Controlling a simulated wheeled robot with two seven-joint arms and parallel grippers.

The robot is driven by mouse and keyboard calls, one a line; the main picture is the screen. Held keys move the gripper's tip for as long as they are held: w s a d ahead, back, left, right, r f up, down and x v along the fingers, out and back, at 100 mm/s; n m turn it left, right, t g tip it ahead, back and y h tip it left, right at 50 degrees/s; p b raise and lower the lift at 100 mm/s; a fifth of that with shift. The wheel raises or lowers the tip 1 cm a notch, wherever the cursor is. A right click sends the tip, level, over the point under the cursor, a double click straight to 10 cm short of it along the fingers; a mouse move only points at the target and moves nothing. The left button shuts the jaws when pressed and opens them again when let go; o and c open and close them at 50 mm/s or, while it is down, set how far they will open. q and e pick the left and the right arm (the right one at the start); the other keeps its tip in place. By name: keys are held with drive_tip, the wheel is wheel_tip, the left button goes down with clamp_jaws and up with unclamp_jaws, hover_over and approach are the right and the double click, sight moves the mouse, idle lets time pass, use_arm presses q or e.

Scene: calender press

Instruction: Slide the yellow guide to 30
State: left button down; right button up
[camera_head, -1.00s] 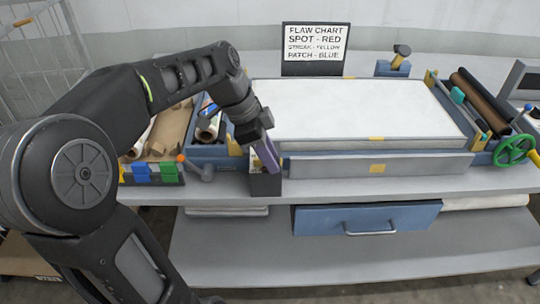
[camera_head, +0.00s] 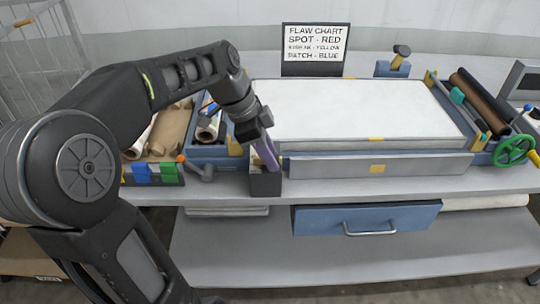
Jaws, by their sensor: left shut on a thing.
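A small yellow piece (camera_head: 376,140) sits at the front edge of the white bed (camera_head: 355,108). Another yellow piece (camera_head: 377,168) is on the grey front bar (camera_head: 430,165) just below it. I cannot tell which of them is the guide, and no scale figures can be read. My left gripper (camera_head: 263,143) is left of both, at the bed's front left corner. It is shut on a slim purple thing (camera_head: 267,155), whose lower end is at or in the mouth of a dark open box (camera_head: 265,184). My right gripper is out of view.
A blue drawer (camera_head: 367,217) under the bench top stands slightly out. A green handwheel (camera_head: 513,150) and rollers (camera_head: 471,95) are at the right. Blue and green blocks (camera_head: 168,170) and a rolled sheet (camera_head: 208,127) are at the left. A flaw chart (camera_head: 316,43) stands behind.

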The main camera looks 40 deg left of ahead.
use_arm(q)
drive_tip(key=w+a+p, duration=0.1)
drive_tip(key=w, duration=0.1)
drive_tip(key=w+a+p, duration=0.1)
drive_tip(key=w+a, duration=0.1)
drive_tip(key=w+a+p, duration=0.1)
drive_tip(key=w+a, duration=0.1)
drive_tip(key=w, duration=0.1)
drive_tip(key=shift+a+r, duration=0.1)
drive_tip(key=shift+r, duration=0.1)
drive_tip(key=shift+w+a+f, duration=0.1)
drive_tip(key=shift+w+a, duration=0.1)
drive_tip(key=shift+w, duration=0.05)
drive_tip(key=c, duration=1.3)
unclamp_jaws()
drive_tip(key=shift+s, duration=0.1)
drive_tip(key=b+v, duration=0.1)
drive_tip(key=v, duration=0.6)
drive_tip(key=shift+s+a+r, duration=0.1)
drive_tip(key=shift+r, duration=0.2)
